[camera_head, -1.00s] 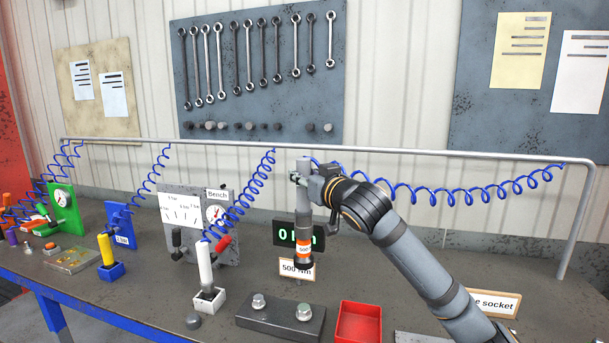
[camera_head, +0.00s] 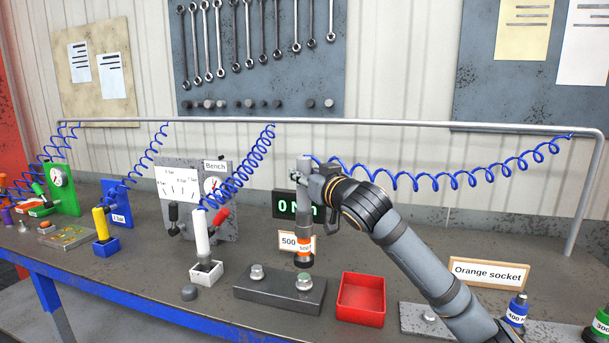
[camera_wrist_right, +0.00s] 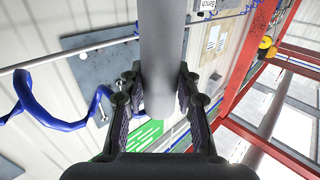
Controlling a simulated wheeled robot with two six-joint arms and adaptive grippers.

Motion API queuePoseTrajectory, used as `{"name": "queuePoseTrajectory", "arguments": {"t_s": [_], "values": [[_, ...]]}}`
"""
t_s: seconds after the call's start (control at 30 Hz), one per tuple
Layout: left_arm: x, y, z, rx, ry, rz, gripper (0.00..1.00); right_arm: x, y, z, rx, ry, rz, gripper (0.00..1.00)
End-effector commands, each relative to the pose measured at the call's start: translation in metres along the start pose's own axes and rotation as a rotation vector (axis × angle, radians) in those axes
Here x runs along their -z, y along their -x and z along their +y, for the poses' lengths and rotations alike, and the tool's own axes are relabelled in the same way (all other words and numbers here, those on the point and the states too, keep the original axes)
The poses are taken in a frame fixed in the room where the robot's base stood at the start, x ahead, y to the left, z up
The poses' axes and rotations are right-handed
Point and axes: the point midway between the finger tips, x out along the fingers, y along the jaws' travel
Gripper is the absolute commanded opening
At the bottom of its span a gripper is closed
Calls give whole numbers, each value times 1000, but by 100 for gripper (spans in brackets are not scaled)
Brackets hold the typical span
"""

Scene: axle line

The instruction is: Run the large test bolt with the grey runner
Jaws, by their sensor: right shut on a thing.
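My right gripper (camera_head: 308,176) is shut on the grey runner (camera_head: 304,208), an upright grey tool with an orange socket (camera_head: 304,249) at its lower end. The runner's grey body also shows between the fingers in the right wrist view (camera_wrist_right: 161,60). The socket hangs just above a bolt with a greenish head (camera_head: 304,281) at the right of a dark steel block (camera_head: 262,295). I cannot tell whether socket and bolt touch. A second, paler bolt (camera_head: 257,272) stands at the block's left. My left gripper is not in view.
A red tray (camera_head: 361,300) stands right of the block. A white runner (camera_head: 201,235) stands in a white holder at its left. A green-digit display (camera_head: 287,204) and a "500" sign (camera_head: 287,241) are behind. An "Orange socket" sign (camera_head: 488,273) and blue socket (camera_head: 517,309) are at right.

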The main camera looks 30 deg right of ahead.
Motion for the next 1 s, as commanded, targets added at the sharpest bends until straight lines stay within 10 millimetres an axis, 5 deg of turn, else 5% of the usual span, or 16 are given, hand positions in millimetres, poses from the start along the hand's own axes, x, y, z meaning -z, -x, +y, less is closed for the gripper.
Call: {"name": "queuePoseTrajectory", "arguments": {"t_s": [0.3,1.0], "values": [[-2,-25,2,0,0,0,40,-24,1,0,1,2,7,0],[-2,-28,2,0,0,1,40,-26,1,0,1,2,7,0]]}}
